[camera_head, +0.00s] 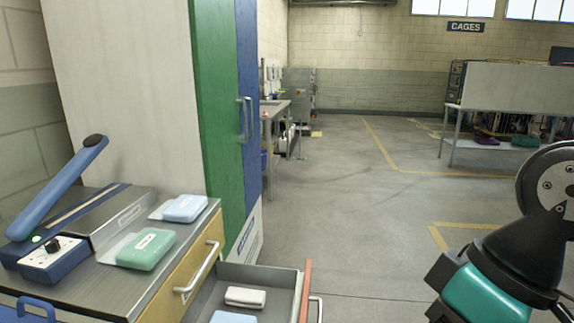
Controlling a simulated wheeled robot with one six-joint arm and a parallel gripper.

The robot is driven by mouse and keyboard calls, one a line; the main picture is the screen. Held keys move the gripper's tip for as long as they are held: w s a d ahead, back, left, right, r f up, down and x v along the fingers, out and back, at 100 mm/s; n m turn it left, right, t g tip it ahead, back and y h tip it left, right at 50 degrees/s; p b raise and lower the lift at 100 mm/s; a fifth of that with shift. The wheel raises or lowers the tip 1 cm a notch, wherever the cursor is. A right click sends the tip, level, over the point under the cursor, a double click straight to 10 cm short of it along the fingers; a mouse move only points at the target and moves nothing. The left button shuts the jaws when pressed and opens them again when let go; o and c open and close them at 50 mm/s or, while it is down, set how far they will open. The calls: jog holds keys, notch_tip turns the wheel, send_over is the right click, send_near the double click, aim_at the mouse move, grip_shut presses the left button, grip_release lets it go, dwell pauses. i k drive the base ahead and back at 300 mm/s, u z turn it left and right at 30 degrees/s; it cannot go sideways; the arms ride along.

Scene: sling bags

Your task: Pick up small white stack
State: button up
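A small white stack (245,297) lies in the open drawer (275,273) at the bottom centre of the head view. It looks like a flat, folded white bundle. A light blue bundle (233,317) lies in front of it in the same drawer, cut off by the picture's lower edge. My arm shows at the right edge, dark with a teal part, well to the right of the drawer. My gripper's fingertips cannot be made out.
On the steel cabinet top are a green pack (147,249), a pale blue pack (185,208) and a sealer with a raised blue lever (58,188). A tall green and blue cabinet (218,100) stands behind. The floor (345,210) to the right is clear.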

aim_at(251, 299)
jog(key=u, duration=1.9)
jog(key=k, duration=0.85)
jog(key=z, duration=1.15)
jog(key=i, duration=1.1)
jog(key=u, duration=0.4)
jog(key=i, duration=0.65)
jog(key=u, duration=0.3)
